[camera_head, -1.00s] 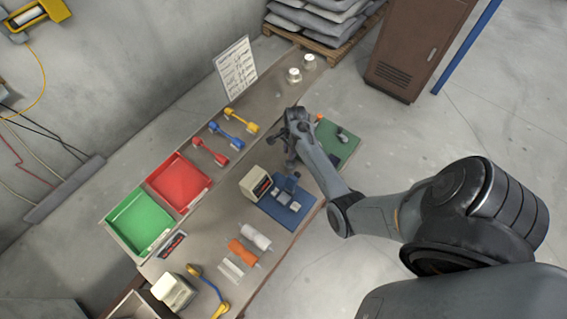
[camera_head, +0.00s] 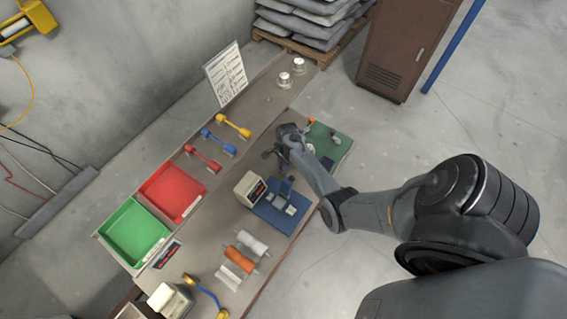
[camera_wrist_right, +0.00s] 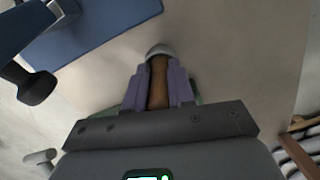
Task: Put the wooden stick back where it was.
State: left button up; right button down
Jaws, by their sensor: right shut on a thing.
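My right gripper (camera_head: 279,152) is over the bench beside the green mat (camera_head: 339,152). In the right wrist view its purple fingers (camera_wrist_right: 158,90) are shut on a brown wooden stick (camera_wrist_right: 158,78), lengthwise between them. A pale grey rounded shape shows at the stick's far end; I cannot tell whether it belongs to the stick. In the head view the stick is hidden or too small to make out. My left gripper is not in view.
Red (camera_head: 172,190) and green (camera_head: 133,232) trays, colored handled tools and spools (camera_head: 240,259) occupy the bench. Two silver cans (camera_head: 284,80) stand at the far end.

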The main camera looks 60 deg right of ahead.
jog(key=c, duration=1.4)
grip_release()
jog(key=shift+f, duration=0.15)
jog(key=o, duration=0.4)
jog(key=shift+o, duration=0.2)
